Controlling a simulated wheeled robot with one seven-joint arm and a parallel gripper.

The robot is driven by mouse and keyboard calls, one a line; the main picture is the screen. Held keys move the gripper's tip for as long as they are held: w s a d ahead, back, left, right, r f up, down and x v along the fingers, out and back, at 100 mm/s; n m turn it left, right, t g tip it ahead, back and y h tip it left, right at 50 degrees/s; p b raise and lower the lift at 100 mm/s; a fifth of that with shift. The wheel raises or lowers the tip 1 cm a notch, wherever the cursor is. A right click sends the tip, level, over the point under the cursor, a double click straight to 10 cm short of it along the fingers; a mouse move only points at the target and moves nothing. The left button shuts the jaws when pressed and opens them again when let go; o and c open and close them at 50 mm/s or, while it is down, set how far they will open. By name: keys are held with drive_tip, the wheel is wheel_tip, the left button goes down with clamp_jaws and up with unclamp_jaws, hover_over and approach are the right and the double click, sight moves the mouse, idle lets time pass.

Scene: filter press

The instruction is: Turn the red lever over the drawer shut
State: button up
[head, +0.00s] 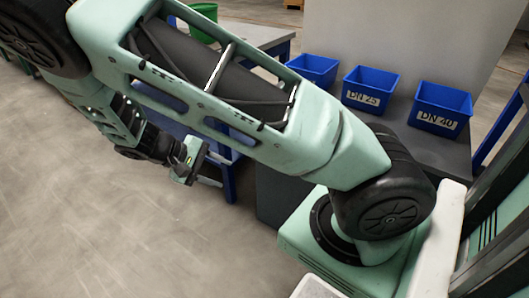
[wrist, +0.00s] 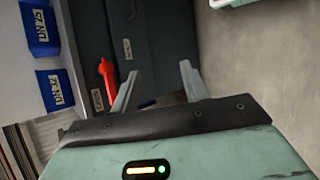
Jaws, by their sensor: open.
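The red lever (wrist: 108,80) shows in the wrist view on a dark cabinet front (wrist: 92,35), just left of my gripper's left finger. Its wider end is towards the top of the picture. I cannot tell whether the finger touches it. My gripper (wrist: 159,76) is open, with its two fingers apart and nothing held between them. Small labels mark the dark front, which seems to include the drawer; its edges are hard to make out. In the head view my gripper (head: 188,172) hangs left of centre, and the lever cannot be seen there.
Blue bins marked DN 25 (head: 368,90) and DN 40 (head: 441,110) stand on a grey bench (head: 437,153) with another blue bin (head: 313,70). A DN 32 bin (wrist: 55,90) shows in the wrist view. The floor (head: 110,220) at the left is clear.

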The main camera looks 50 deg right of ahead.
drive_tip(key=w+d+f+m+h+b, duration=0.3)
drive_tip(key=w+d+f+h+b, duration=0.2)
drive_tip(key=w+d+h+b, duration=0.45)
drive_tip(key=b+x, duration=0.4)
drive_tip(key=x, duration=1.3)
drive_tip(key=shift+w+d, duration=0.1)
clamp_jaws()
drive_tip(key=shift+p, duration=0.35)
